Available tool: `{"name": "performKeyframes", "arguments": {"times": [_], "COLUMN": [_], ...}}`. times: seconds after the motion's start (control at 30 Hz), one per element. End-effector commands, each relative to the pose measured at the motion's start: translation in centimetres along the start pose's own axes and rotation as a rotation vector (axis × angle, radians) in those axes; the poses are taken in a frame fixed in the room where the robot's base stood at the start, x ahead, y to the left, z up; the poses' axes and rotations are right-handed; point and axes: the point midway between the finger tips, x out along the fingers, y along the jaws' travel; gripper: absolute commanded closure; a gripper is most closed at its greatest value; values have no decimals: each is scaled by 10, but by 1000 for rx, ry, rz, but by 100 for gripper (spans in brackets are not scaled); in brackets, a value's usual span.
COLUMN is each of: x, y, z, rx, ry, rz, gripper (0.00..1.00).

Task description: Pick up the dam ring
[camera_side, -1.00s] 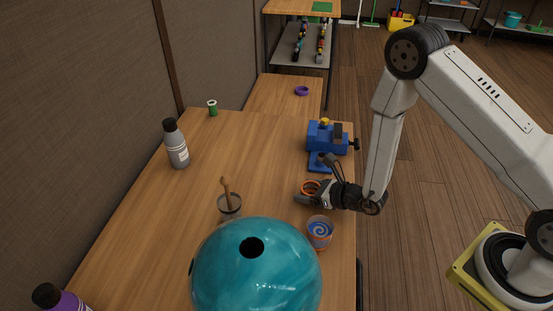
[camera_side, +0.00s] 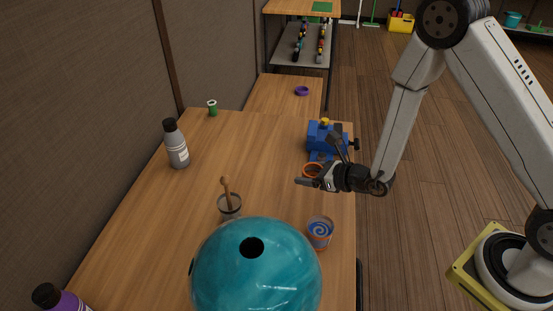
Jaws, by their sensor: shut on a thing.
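The dam ring is most likely the orange ring (camera_side: 313,170) at the right side of the table, in front of the blue vise-like tool. My gripper (camera_side: 321,174) is shut on this ring and holds it above the tabletop. The dark fingers cover part of the ring, so the exact contact is hard to see. A purple ring (camera_side: 302,91) lies apart on the farther table.
The blue tool (camera_side: 327,137) stands just behind my gripper. A swirl-patterned tin (camera_side: 319,234) and a large teal ball (camera_side: 256,270) are nearer. A cup with a brush (camera_side: 229,205), a grey bottle (camera_side: 176,144) and a green spool (camera_side: 212,108) stand left. The table's middle is clear.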

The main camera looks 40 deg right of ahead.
Motion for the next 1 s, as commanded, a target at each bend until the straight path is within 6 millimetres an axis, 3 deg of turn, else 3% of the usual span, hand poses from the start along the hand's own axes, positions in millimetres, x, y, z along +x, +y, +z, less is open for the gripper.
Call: {"name": "performKeyframes", "arguments": {"times": [0.33,1.0], "x": [-12,-14], "y": [0,0], "z": [28,33], "rx": [-1,0], "ry": [-2,0], "rz": [0,0], "gripper": [80,80]}}
